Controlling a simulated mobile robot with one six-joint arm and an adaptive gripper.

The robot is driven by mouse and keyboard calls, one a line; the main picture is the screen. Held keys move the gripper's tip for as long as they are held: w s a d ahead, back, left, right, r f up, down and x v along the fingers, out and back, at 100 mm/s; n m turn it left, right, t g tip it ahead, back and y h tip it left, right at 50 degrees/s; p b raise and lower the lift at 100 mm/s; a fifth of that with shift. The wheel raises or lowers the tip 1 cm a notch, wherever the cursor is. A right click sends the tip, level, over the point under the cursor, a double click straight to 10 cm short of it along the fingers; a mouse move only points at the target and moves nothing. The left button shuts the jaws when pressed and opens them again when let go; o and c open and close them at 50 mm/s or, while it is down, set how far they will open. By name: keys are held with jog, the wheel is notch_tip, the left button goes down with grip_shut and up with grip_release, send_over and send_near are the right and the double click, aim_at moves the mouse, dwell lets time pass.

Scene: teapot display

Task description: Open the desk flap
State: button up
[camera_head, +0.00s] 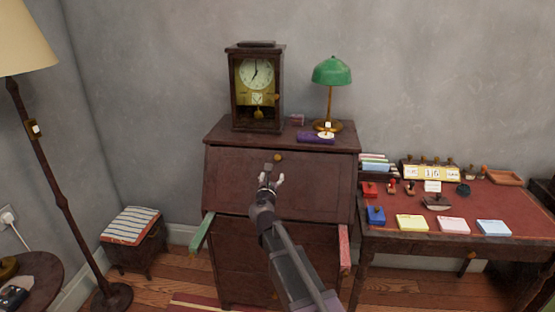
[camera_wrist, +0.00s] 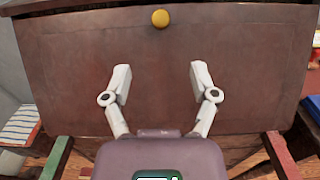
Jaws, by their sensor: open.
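The desk flap (camera_head: 235,185) is a sloping dark wood panel on the front of the desk, and it is closed. It fills much of the wrist view (camera_wrist: 75,75). A round brass knob (camera_head: 278,157) sits near its top edge, and it shows at the top middle of the wrist view (camera_wrist: 160,18). My gripper (camera_head: 270,180) is in front of the flap, below the knob. In the wrist view my gripper (camera_wrist: 160,78) has its two pale fingers spread wide with nothing between them. The knob lies beyond the fingertips, apart from them.
A green support bar (camera_head: 203,233) and a red one (camera_head: 344,247) stick out at the desk's sides. A clock (camera_head: 256,88), a green lamp (camera_head: 331,72) and a purple box (camera_head: 316,138) stand on top. A red-topped table (camera_head: 510,205) with stationery is close on the right.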

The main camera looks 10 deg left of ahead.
aim_at(277, 159)
jog(key=w, duration=1.3)
jog(key=shift+w+d, duration=0.3)
jog(key=shift+w, duration=0.05)
jog(key=shift+s, duration=0.1)
grip_shut()
